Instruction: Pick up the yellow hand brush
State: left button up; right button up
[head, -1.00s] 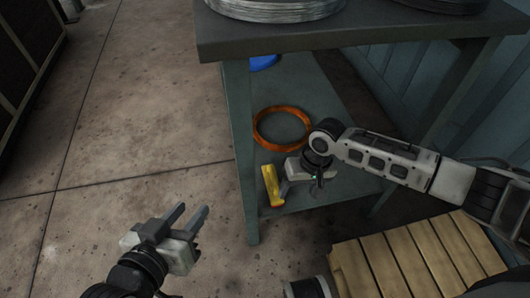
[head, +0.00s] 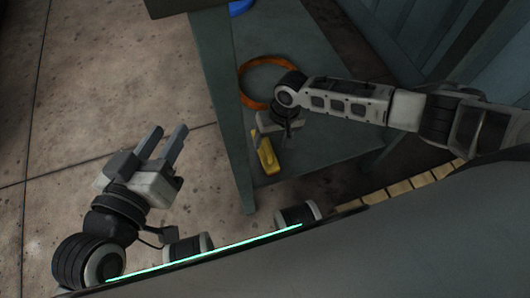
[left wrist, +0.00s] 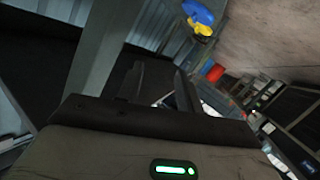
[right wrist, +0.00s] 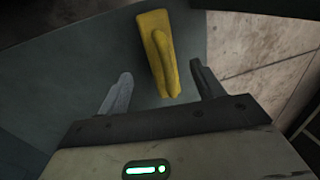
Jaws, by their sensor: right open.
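My left gripper (head: 167,143) is open and empty over the concrete floor, left of the table. Its fingers also show in the left wrist view (left wrist: 160,80).
An orange ring (head: 262,66) lies on the shelf behind my right wrist. A blue object (head: 240,7) sits further back on the shelf. Wooden slats (head: 400,188) lie at the lower right.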

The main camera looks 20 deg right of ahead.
aim_at(268, 150)
jog(key=f+b, duration=0.1)
jog(key=f, duration=0.1)
jog(key=a+f+b, duration=0.1)
jog(key=f+b, duration=0.1)
jog(key=f, duration=0.1)
jog(key=shift+a+f+b, duration=0.1)
jog(key=shift+f+b, duration=0.2)
jog(key=shift+f, duration=0.05)
pick_arm(q)
jog(key=shift+w+d+r+n+t+h, duration=0.1)
jog(key=shift+d+r+n+t+h, duration=0.35)
jog(key=shift+r+n+h, duration=0.2)
pick_arm(e)
jog(key=c, duration=1.2)
